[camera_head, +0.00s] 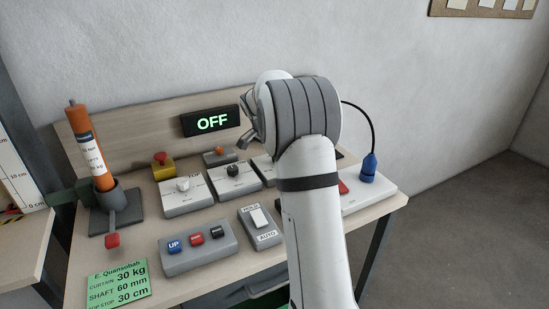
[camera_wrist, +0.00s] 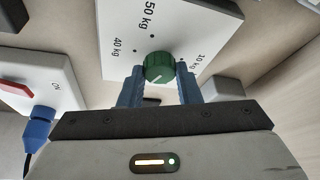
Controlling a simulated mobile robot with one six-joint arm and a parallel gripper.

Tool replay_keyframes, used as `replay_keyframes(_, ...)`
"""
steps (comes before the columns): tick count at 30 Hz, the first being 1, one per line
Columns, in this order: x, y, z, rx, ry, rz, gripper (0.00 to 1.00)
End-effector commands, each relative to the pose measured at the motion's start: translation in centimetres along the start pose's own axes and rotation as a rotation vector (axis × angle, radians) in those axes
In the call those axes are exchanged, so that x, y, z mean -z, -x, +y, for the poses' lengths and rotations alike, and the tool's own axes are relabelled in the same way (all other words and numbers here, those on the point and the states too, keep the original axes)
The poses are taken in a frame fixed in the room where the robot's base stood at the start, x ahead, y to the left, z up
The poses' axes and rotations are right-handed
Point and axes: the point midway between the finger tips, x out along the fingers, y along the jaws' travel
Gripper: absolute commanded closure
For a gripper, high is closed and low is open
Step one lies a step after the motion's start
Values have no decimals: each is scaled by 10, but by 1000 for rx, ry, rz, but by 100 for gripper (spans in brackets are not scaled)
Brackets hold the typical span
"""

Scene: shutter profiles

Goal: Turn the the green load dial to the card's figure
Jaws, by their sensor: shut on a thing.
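The green load dial (camera_wrist: 159,67) shows in the wrist view on a white plate (camera_wrist: 118,22) with kg marks around it: 50 kg above, 40 kg to the left, 10 kg to the right. A pale pointer line on the dial points to the lower left of that picture; the mark it faces is not visible. My gripper (camera_wrist: 160,72) is shut on the dial, one blue finger on each side. In the head view my arm hides the dial and fingers. The green card (camera_head: 118,284) reads curtain 30 kg, shaft 60 mm and a stop of 30 cm.
A display (camera_head: 211,121) reads OFF. White dial boxes (camera_head: 187,205), a button box (camera_head: 198,247) and a HOLD/AUTO switch (camera_head: 261,226) stand on the bench. An orange tube (camera_head: 92,150) stands at left. A blue plug (camera_head: 368,168) with a black cable is at right.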

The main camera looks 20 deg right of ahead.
Motion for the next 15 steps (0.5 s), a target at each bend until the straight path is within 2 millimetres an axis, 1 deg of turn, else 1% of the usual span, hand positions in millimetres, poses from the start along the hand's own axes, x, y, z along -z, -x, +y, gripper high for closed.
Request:
replay_keyframes(1,-3,-3,0,-13,-17,-5,92)
replay_keyframes(6,-2,-2,0,-32,-65,-5,92)
replay_keyframes(15,-3,-1,0,-42,-90,-6,92)
